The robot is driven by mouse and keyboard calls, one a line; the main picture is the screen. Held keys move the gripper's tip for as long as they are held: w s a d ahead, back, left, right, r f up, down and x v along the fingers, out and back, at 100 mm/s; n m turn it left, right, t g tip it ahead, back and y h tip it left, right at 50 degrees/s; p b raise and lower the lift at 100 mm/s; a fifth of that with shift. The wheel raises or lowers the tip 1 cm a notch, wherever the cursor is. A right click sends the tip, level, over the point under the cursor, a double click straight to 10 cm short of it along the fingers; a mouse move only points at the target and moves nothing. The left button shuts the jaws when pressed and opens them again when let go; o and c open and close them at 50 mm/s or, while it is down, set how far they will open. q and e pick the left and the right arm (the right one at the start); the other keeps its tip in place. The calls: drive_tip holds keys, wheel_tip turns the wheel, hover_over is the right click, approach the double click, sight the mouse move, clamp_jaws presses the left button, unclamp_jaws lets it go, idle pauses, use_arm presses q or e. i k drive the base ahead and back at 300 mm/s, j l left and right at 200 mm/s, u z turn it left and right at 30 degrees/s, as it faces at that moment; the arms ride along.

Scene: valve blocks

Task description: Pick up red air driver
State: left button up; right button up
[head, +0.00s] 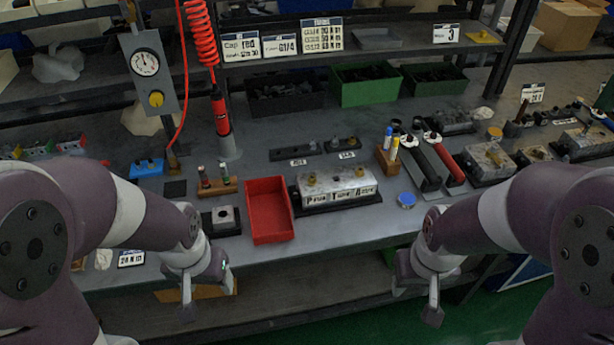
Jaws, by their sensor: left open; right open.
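My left gripper (187,305) is low at the front edge of the bench, left of the red tray, pointing down, open and empty. It is well in front of the driver and apart from it. My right gripper (433,312) is in front of the bench edge at the right, pointing down, open and empty.
A gauge panel (148,75) stands left of the driver. In front are a wooden rack (217,187), a red tray (283,232) and a metal valve block (337,184). Green bins (366,88) stand behind. A shelf (270,58) with label cards spans above the bench.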

sight(217, 98)
drive_tip(key=i+u, duration=0.2)
drive_tip(key=i, duration=0.2)
drive_tip(key=i+l+u, duration=0.25)
drive_tip(key=i, duration=0.2)
